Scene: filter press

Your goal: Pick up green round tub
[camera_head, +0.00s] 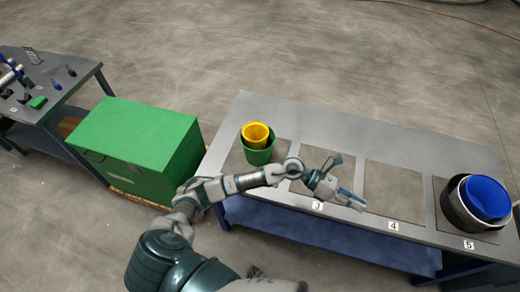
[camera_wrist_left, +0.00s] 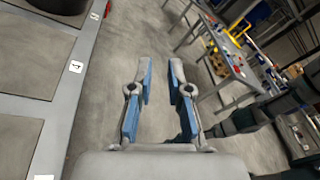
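The green round tub (camera_head: 261,157) stands on the long metal table at its left end, in the head view. A smaller yellow tub (camera_head: 256,134) sits inside it, its rim above the green one. My left gripper (camera_head: 350,183) is to the right of the green tub, over the table's front part near label 3. My left forearm passes just in front of the tub. In the left wrist view the two blue-padded fingers (camera_wrist_left: 161,66) are apart with nothing between them. The tub is not in that view. My right gripper is not in view.
The table (camera_head: 340,118) has dark numbered panels; those by 3 and 4 (camera_head: 393,188) carry no tub. A blue tub (camera_head: 487,197) sits in a dark one at the right end. A green box (camera_head: 140,145) stands left of the table, and a workbench with tools (camera_head: 45,80) is farther left.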

